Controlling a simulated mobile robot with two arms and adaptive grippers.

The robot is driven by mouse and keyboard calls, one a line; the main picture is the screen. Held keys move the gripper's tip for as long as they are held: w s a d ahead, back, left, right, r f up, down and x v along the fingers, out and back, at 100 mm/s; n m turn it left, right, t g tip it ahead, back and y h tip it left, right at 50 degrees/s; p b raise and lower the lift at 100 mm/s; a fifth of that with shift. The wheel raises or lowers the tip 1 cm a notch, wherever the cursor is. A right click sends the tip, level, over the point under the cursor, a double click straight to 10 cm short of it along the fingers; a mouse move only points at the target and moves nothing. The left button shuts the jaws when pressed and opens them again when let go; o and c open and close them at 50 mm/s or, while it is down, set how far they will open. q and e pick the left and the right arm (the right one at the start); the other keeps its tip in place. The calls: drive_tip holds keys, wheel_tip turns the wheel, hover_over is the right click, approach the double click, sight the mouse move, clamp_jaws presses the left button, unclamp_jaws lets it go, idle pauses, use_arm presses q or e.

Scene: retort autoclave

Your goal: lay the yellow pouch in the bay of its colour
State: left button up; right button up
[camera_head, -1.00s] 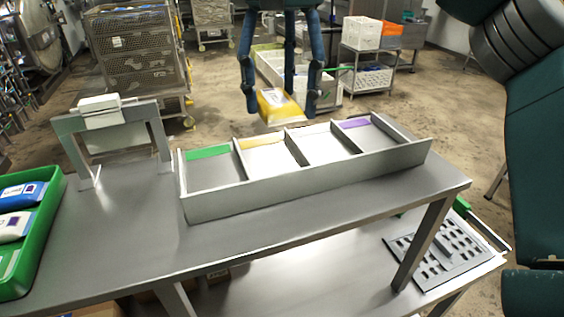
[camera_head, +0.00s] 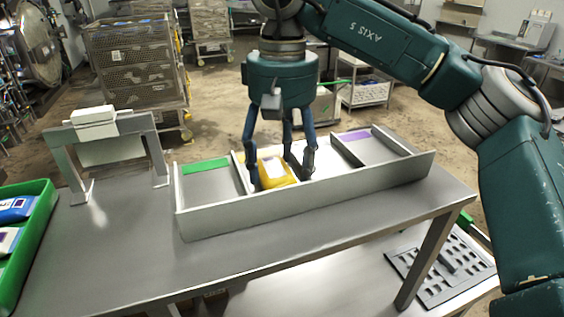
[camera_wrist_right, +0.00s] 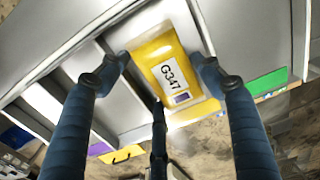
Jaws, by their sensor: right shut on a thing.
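The yellow pouch (camera_head: 276,170), with a white label, is held in my right gripper (camera_head: 281,173). In the right wrist view the pouch (camera_wrist_right: 168,50) reads G347 and sits between the fingers of the gripper (camera_wrist_right: 160,63). A yellow strip (camera_wrist_right: 196,111) shows at that bay's end. My left gripper is not in view.
The leftmost bay has a green strip (camera_head: 206,165), the rightmost a purple strip (camera_head: 357,135). A green crate (camera_head: 35,229) with pouches stands at the table's left. A grey frame (camera_head: 64,156) stands behind it. The table (camera_head: 130,255) is clear in front of the tray.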

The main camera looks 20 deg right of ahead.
sight(282, 169)
drive_tip(key=shift+f, duration=0.15)
drive_tip(key=o, duration=0.9)
drive_tip(key=shift+a, duration=0.1)
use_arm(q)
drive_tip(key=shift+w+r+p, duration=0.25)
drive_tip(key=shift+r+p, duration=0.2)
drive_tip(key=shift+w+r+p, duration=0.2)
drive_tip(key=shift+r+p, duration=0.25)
use_arm(e)
wheel_tip(282, 169, up, 12)
drive_tip(key=shift+r, duration=0.15)
